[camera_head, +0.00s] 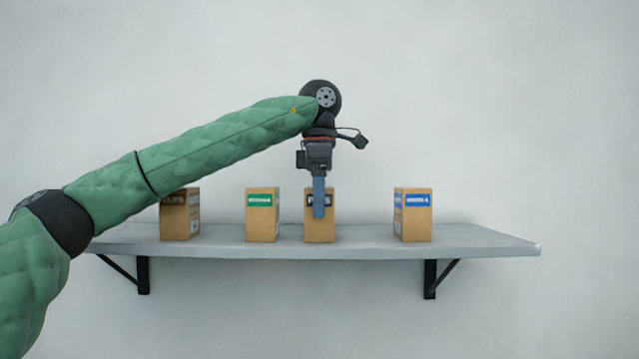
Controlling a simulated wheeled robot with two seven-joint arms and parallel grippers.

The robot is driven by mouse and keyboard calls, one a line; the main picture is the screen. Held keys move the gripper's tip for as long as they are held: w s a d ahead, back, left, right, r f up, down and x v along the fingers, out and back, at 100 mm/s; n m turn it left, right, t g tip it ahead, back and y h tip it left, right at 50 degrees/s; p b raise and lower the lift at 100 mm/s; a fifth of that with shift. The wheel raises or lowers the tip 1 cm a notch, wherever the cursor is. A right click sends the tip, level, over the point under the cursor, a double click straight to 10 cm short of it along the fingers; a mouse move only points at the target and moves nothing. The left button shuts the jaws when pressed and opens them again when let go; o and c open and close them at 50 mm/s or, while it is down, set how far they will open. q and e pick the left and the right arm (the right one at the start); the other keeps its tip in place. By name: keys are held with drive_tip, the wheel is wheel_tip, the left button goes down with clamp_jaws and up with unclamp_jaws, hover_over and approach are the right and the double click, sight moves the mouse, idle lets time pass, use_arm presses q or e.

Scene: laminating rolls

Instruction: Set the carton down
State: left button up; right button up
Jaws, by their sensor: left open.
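Several brown cartons stand upright in a row on a grey wall shelf (340,248). The gripper is open. Whether a finger touches the carton I cannot tell. A carton with a green label (262,222) stands to its left, and one with a blue label (415,222) to its right. A carton with a dark label (180,222) is at the far left, partly behind my left arm.
The shelf rests on two black brackets (431,279) against a plain pale wall. Its right end is bare, and there are gaps between the cartons. My green left arm crosses in front of the shelf's left end.

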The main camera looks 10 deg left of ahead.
use_arm(q)
drive_tip(key=shift+r+b, duration=0.3)
drive_tip(key=shift+r, duration=0.15)
wheel_tip(320, 180, up, 9)
drive_tip(key=shift+b, duration=1.15)
drive_tip(key=shift+r, duration=1.05)
